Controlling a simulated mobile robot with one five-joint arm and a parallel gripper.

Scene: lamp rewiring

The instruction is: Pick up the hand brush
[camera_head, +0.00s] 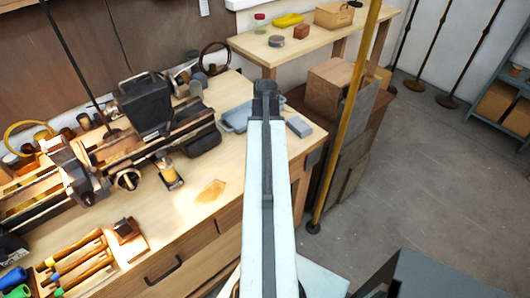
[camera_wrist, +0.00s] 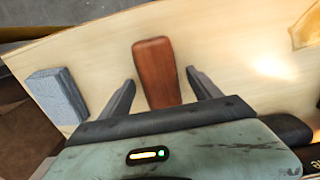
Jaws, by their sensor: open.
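A reddish-brown wooden piece with rounded corners, which looks like the back of the hand brush (camera_wrist: 155,72), lies on the pale bench top (camera_wrist: 100,58) in the wrist view. No bristles show. My gripper (camera_wrist: 161,79) is open, with one finger on each side of the brush and a gap to each. The brush's near end is hidden by the gripper body. I cannot tell how high the fingers are above the bench. In the head view my gripper (camera_head: 266,88) is over the bench's right end, and my arm hides the brush.
A grey block (camera_wrist: 57,94) lies left of the gripper in the wrist view; it also shows in the head view (camera_head: 299,126). A blue-grey tray (camera_head: 236,118) is left of my arm. A lathe-like machine (camera_head: 110,150) fills the bench's left. A yellow pole (camera_head: 345,120) stands at right.

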